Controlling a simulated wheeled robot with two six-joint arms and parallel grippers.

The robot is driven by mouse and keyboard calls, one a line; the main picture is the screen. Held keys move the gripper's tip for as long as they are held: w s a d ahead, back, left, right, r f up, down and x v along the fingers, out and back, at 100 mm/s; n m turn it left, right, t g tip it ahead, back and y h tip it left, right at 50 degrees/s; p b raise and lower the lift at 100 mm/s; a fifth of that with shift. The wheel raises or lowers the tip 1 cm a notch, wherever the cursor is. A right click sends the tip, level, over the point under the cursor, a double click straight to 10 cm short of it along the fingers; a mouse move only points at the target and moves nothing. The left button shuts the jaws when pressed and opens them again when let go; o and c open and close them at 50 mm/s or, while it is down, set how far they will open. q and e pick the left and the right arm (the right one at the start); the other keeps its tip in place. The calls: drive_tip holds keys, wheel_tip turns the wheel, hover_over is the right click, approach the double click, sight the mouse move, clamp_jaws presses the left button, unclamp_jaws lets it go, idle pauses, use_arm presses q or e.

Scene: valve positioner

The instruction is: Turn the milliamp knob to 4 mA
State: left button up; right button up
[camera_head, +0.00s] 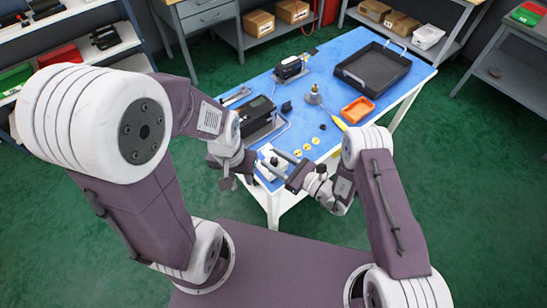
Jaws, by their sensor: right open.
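The blue-topped table (345,45) holds several small devices. A small white box-like device (273,157) sits at its near-left corner, partly covered by my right gripper. I cannot make out the milliamp knob or its setting. A black boxy unit (258,109) stands behind the white device near the left edge. My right gripper (270,159) is open, its two fingers pointing left over the white device; contact cannot be told. My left gripper (229,181) hangs just left of the table corner, apart from the white device; its fingers are too small to judge.
A black tray (346,73), an orange tray (357,110) and another black device (290,68) stand farther back. A yellow-handled screwdriver (338,121), a grey cone-shaped part (314,97) and yellow discs (307,147) lie mid-table. Shelves and benches line the room; green floor is clear.

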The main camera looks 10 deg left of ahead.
drive_tip(key=shift+w, duration=0.1)
clamp_jaws()
drive_tip(key=shift+f+n+g+y+b, duration=0.15)
drive_tip(key=shift+n+g+y+b, duration=0.15)
drive_tip(key=shift+n+g+b, duration=0.45)
drive_tip(key=n+g+b, duration=0.3)
drive_tip(key=g+b, duration=0.1)
drive_tip(key=n+g+h+b, duration=0.1)
drive_tip(key=n+g+b, duration=0.2)
drive_tip(key=g+b, duration=0.2)
drive_tip(key=n+g+b, duration=0.3)
drive_tip(key=g+b, duration=0.2)
drive_tip(key=shift+f, duration=0.25)
drive_tip(key=shift+r+n+g+h+b, duration=0.15)
drive_tip(key=shift+n+g+h+b, duration=0.45)
drive_tip(key=shift+g+b, duration=0.2)
drive_tip(key=shift+r+n+g+h+b, duration=0.15)
drive_tip(key=shift+n+g+h+b, duration=0.4)
drive_tip(key=shift+g+b, duration=0.25)
drive_tip(key=shift+r, duration=0.1)
unclamp_jaws()
